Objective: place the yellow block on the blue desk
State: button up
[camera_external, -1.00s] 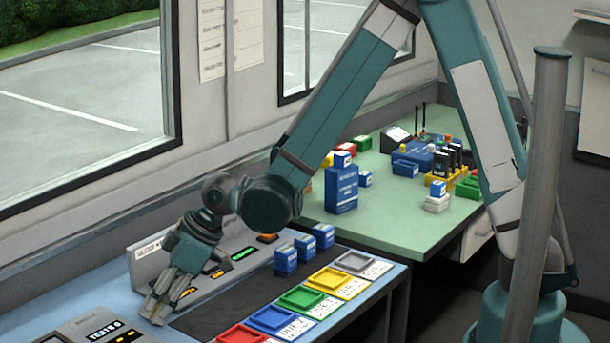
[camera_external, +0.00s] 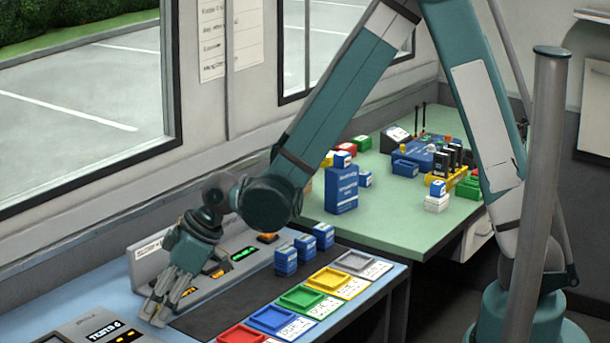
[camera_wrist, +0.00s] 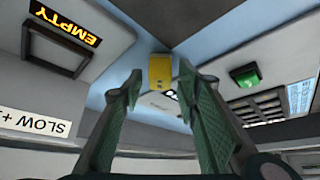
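The yellow block (camera_wrist: 161,73) shows in the wrist view between and beyond my fingertips, with a gap on each side. It appears to rest on the blue desk (camera_wrist: 122,72). My gripper (camera_wrist: 160,76) is open and holds nothing. In the external view my gripper (camera_external: 165,305) is low over the blue desk (camera_external: 105,290), pointing down at the front left of the grey console. The yellow block cannot be made out in the external view; my gripper may hide it.
A grey console (camera_external: 150,262) stands behind my gripper, and a panel with a lit display (camera_external: 105,332) is at front left. Several blue boxes (camera_external: 286,260) stand on a dark mat right of it, near coloured trays (camera_external: 300,298). A green table (camera_external: 400,225) is further back.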

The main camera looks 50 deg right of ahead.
jog(key=p+v, duration=0.2)
jog(key=v, duration=0.9)
jog(key=shift+d+r, duration=0.15)
jog(key=shift+r, duration=0.2)
jog(key=shift+s, duration=0.1)
dwell(0.4)
jog(key=shift+d, duration=0.1)
jog(key=s+d+r+m+h, duration=0.1)
jog(key=s+d+r+m, duration=0.2)
jog(key=s+d+r, duration=0.2)
jog(key=s+d+r+m+t+h, duration=0.1)
jog(key=s+d+r, duration=0.4)
jog(key=s+d, duration=0.5)
jog(key=s+d+r+m+t+h, duration=0.1)
jog(key=s+d+r+m, duration=0.3)
jog(key=s+d, duration=0.4)
jog(key=d+h, duration=0.1)
jog(key=d, duration=0.4)
jog(key=shift+s+d+r+m+h, duration=0.15)
jog(key=shift+s+r+m+h, duration=0.15)
jog(key=shift+r+m, duration=0.1)
dwell(0.7)
